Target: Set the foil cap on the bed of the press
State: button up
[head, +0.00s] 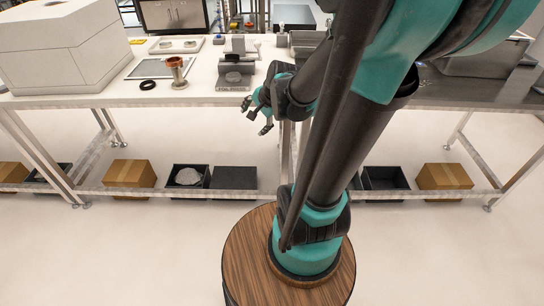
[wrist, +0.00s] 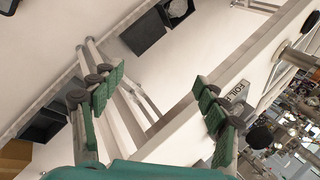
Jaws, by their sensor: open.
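My gripper (head: 257,116) is open and empty in front of the table's front edge, below the tabletop. A grey metal block device (head: 235,72), which looks like the press, stands on the tabletop to the left of and behind my gripper. I cannot pick out the foil cap for certain in either view.
A copper-topped metal fitting (head: 178,74), a black ring (head: 148,85) and a flat panel (head: 160,68) lie left of the device. A large white box (head: 62,55) fills the table's left end. Under the table, a black bin (head: 205,177) holds something pale; cardboard boxes (head: 130,175) stand nearby.

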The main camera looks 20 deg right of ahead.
jog(key=s+d+f+n+g+h, duration=0.1)
jog(key=s+f+n, duration=0.2)
jog(key=s+n, duration=0.3)
jog(key=s+d+f+n+h, duration=0.1)
jog(key=s+f+n, duration=0.2)
jog(key=s+n, duration=0.3)
jog(key=shift+s+d+f+g+h, duration=0.2)
jog(key=shift+s+f+g+h, duration=0.1)
jog(key=shift+s+g+h, duration=0.1)
